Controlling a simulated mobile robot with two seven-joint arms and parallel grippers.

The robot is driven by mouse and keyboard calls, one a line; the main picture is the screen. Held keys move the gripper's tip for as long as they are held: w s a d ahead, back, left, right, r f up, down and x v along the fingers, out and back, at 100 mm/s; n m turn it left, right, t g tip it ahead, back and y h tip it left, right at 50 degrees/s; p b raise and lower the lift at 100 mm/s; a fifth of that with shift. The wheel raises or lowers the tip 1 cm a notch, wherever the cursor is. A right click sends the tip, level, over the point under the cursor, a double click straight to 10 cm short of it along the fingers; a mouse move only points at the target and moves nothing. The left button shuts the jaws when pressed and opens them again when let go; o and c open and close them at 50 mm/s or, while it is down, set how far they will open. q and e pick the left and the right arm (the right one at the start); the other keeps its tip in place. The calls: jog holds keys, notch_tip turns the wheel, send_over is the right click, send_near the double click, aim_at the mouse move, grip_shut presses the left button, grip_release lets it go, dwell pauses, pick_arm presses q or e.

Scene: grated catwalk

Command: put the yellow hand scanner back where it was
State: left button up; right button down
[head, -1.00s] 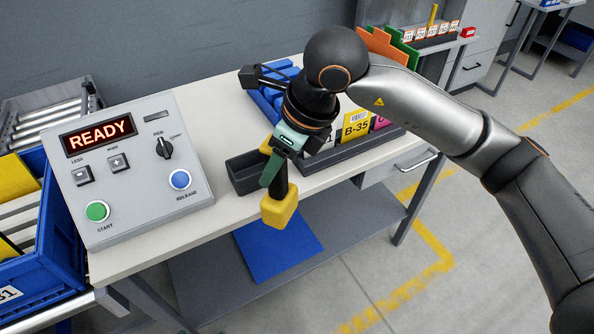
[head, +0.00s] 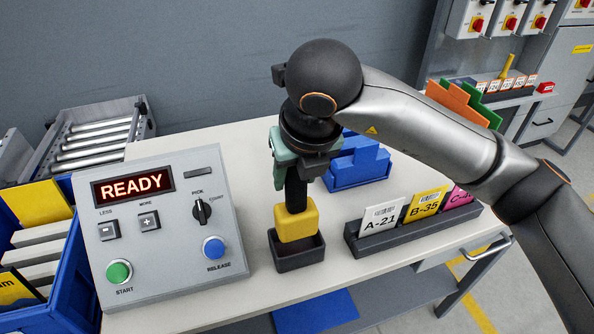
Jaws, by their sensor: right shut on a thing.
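The yellow hand scanner (head: 297,221) has a yellow block-like head and a black handle, and it hangs upright with the head down. My right gripper (head: 297,172) is shut on its handle from above. The scanner's yellow head is at the small dark open-topped holder (head: 297,256), over or partly within its opening. I cannot tell whether it touches the bottom. The holder stands near the front edge of the table (head: 390,270). My left gripper is not in view.
A grey control box (head: 165,235) with a READY display stands left of the holder. A dark card rack (head: 415,233) with label cards stands to the right. Blue stepped parts (head: 358,165) lie behind. A blue crate (head: 68,275) is at the far left.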

aim_at(296, 206)
notch_tip(296, 206, down, 6)
jog(key=shift+r+b, duration=0.25)
jog(key=shift+b, duration=0.9)
jog(key=shift+f, duration=0.25)
pick_arm(q)
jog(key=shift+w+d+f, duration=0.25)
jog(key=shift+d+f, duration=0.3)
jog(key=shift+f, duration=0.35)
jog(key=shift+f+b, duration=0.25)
jog(key=shift+b, duration=0.05)
pick_arm(e)
jog(key=shift+f, duration=0.2)
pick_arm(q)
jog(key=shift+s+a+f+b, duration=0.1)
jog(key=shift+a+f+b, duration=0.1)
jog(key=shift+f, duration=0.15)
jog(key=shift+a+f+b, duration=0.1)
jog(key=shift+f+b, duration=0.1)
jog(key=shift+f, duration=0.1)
pick_arm(e)
jog(key=shift+f, duration=0.4)
jog(key=shift+c, duration=1.3)
grip_release()
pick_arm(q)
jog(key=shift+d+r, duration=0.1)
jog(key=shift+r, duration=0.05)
